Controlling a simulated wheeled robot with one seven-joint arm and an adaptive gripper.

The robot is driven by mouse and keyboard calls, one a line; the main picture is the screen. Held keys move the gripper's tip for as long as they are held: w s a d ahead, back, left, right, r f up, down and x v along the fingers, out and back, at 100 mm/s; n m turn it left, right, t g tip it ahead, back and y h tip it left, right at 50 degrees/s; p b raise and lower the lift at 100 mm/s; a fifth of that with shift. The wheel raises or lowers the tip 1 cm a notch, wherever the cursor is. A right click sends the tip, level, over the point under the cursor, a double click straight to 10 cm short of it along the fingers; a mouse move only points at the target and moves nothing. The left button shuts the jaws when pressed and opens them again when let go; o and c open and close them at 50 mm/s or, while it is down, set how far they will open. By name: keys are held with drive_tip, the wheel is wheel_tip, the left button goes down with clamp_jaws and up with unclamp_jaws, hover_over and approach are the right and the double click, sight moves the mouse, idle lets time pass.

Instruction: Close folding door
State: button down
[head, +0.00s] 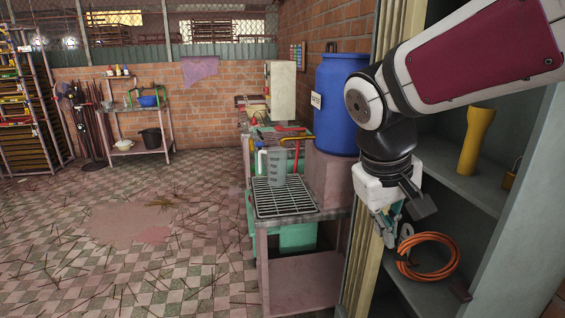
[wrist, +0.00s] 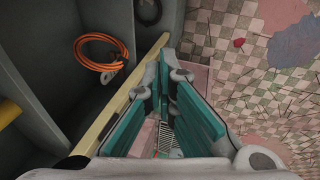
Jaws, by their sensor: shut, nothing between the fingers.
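The folding door (head: 360,265) is a cream pleated panel, bunched at the left side of a grey cabinet (head: 524,190). The cabinet's shelves are exposed. My gripper (head: 389,232) is shut and empty, pointing down in front of the cabinet opening, close to the door's edge. My arm and gripper hide part of the door in the head view. In the wrist view, the door (wrist: 122,100) shows as a cream strip running diagonally just left of my teal fingers (wrist: 172,74). I cannot tell whether they touch it.
An orange hose coil (head: 428,257) and a yellow cylinder (head: 476,140) are on the cabinet shelves. A blue barrel (head: 338,104) and a metal rack table (head: 285,199) stand left of the door. The tiled floor (head: 130,220) farther left is open, with scattered sticks.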

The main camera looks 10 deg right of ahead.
drive_tip(key=w+d+f+g+h, duration=0.1)
drive_tip(key=w+d+h, duration=0.35)
drive_tip(key=w, duration=0.65)
drive_tip(key=w+f+n+t+h+p, duration=0.1)
drive_tip(key=w+n+h, duration=0.15)
drive_tip(key=w, duration=0.45)
drive_tip(key=w+a+f+n+t+h, duration=0.1)
drive_tip(key=w+t+h, duration=0.15)
drive_tip(key=w, duration=0.45)
drive_tip(key=w+f+n+t+h+p, duration=0.1)
drive_tip(key=w+f+n+h, duration=0.1)
drive_tip(key=w+h, duration=0.35)
drive_tip(key=d+y+p, duration=0.1)
drive_tip(key=d+p, duration=0.1)
drive_tip(key=d, duration=0.7)
drive_tip(key=shift+w+r+y+p, duration=0.2)
drive_tip(key=shift+w+y+p, duration=0.1)
drive_tip(key=shift+y+p, duration=0.1)
drive_tip(key=shift+m, duration=0.25)
